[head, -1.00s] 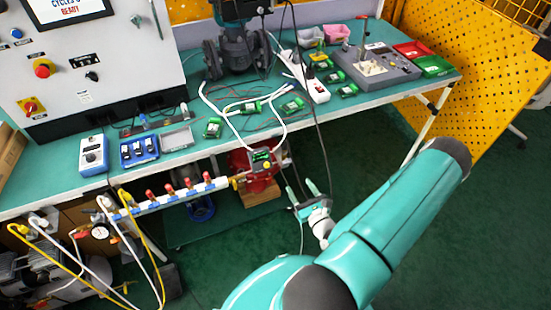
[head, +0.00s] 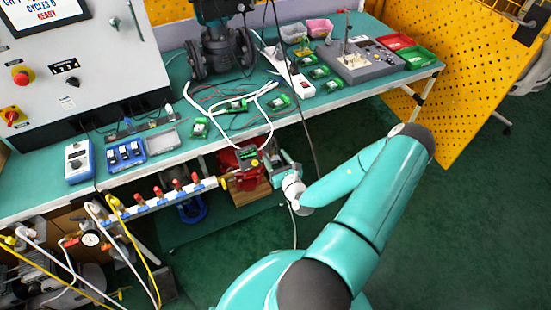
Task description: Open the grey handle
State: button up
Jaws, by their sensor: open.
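I cannot clearly make out a grey handle at this size. A valve manifold (head: 165,198) with several red-topped valves runs along the bench's front edge. Its right end has a yellow fitting (head: 226,181). Right of that is a red valve body (head: 230,160) with a small green and yellow part (head: 248,154) on it, below the bench edge.
A thin black cable hangs near my gripper. Yellow and white hoses hang at left.

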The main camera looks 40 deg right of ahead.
jog(key=shift+w, duration=0.25)
jog(key=c, duration=1)
jog(key=shift+m, duration=1.6)
jog(key=o, duration=1)
jog(key=v, duration=1.3)
jog(key=shift+s, duration=0.4)
jog(key=shift+a, duration=0.1)
